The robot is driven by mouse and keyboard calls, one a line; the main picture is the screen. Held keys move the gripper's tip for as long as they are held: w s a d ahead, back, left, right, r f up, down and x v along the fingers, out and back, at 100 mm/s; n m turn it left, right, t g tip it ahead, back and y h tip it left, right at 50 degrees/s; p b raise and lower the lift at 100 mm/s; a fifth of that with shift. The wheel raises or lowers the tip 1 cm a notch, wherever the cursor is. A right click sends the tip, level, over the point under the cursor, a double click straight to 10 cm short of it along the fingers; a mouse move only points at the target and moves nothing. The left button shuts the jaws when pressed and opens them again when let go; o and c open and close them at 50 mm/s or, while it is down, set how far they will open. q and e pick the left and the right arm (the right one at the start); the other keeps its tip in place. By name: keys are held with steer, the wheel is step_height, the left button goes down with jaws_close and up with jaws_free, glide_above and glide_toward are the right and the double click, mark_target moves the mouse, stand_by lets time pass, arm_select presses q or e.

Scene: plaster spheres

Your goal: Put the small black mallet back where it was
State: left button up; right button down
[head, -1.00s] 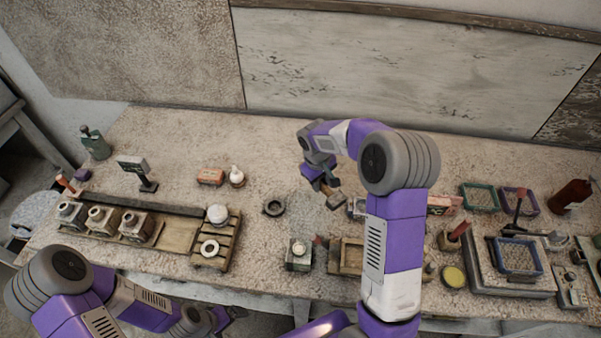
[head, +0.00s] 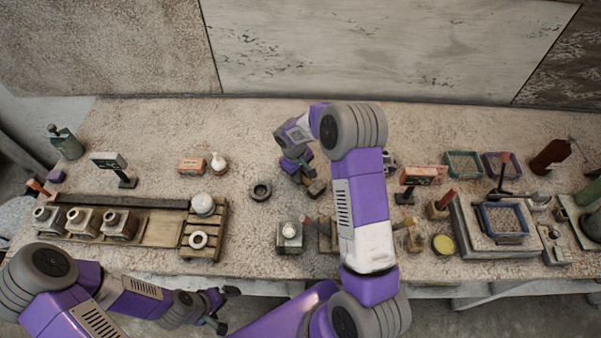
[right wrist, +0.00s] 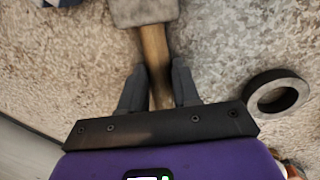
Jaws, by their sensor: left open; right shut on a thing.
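The mallet (right wrist: 155,45) has a light wooden handle and a blocky head that looks grey in the right wrist view. In the head view its head (head: 317,188) shows just beyond my right gripper (head: 305,176), over the middle of the bench. My right gripper (right wrist: 158,88) is shut on the handle, with the mallet head past the fingertips. Whether the mallet touches the bench is hard to tell. My left gripper (head: 225,312) is open and empty, low at the front edge of the bench.
A dark ring (head: 260,190) lies left of the mallet; it also shows in the right wrist view (right wrist: 258,102). A block with a white round top (head: 289,236) stands nearer the front. My right arm hides part of the bench. Bare bench lies behind the ring.

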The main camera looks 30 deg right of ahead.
steer(key=c, duration=0.8)
jaws_free()
step_height(320, 180, up, 12)
steer(key=a+p, duration=0.1)
steer(key=a, duration=0.1)
steer(key=shift+w, duration=0.1)
